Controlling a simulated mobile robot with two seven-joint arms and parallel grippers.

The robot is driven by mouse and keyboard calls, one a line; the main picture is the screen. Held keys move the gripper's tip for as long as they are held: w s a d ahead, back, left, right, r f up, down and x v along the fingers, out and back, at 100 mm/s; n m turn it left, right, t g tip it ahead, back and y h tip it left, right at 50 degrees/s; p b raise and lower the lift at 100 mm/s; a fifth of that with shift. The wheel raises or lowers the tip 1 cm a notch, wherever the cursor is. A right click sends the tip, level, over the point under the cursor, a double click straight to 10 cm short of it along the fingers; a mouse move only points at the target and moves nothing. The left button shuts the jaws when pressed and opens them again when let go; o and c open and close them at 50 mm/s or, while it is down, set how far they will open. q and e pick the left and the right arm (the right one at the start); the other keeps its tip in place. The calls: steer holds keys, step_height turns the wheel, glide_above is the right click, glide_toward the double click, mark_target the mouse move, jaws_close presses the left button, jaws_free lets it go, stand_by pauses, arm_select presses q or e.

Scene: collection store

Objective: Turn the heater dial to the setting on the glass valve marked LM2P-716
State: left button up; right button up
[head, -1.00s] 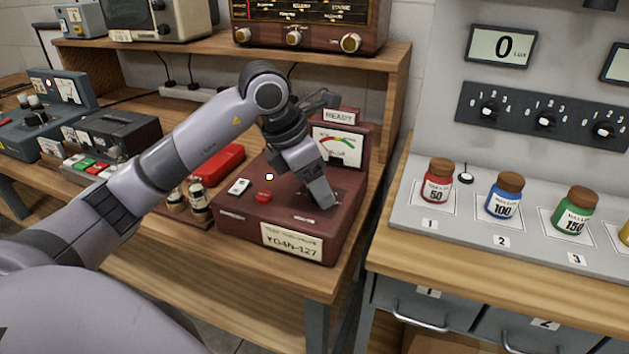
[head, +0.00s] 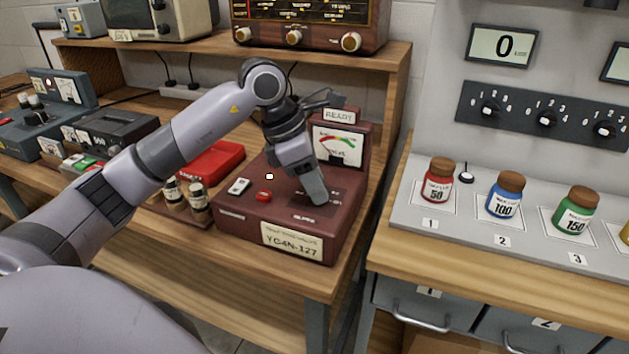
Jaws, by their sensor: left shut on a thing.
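A dark red tester box (head: 250,215) stands on the wooden bench, with a card reading YC4N-127 on its front. It has a meter (head: 338,146) and a READY sign at the back, and a white switch and a red button on top. My left gripper (head: 317,197) points down onto the right part of the box top. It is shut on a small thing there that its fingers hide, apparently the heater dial. Two glass valves (head: 197,201) with labels stand left of the box; I cannot read their marks. My right gripper is out of view.
A red case (head: 212,160) lies behind the valves. A black device (head: 115,132) and a blue-grey device (head: 52,90) stand further left. A shelf (head: 225,45) with a radio runs above. Right is a separate bench with coloured jars (head: 505,200).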

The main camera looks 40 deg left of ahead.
arm_select(q)
steer(key=m, duration=0.2)
steer(key=m+g+h, duration=0.1)
steer(key=m, duration=0.2)
steer(key=shift+w+a+r+g, duration=0.1)
steer(key=shift+w+g, duration=0.05)
steer(key=shift+g, duration=0.15)
steer(key=shift+m, duration=0.3)
steer(key=o, duration=1)
steer(key=v, duration=0.7)
steer(key=shift+a, duration=0.1)
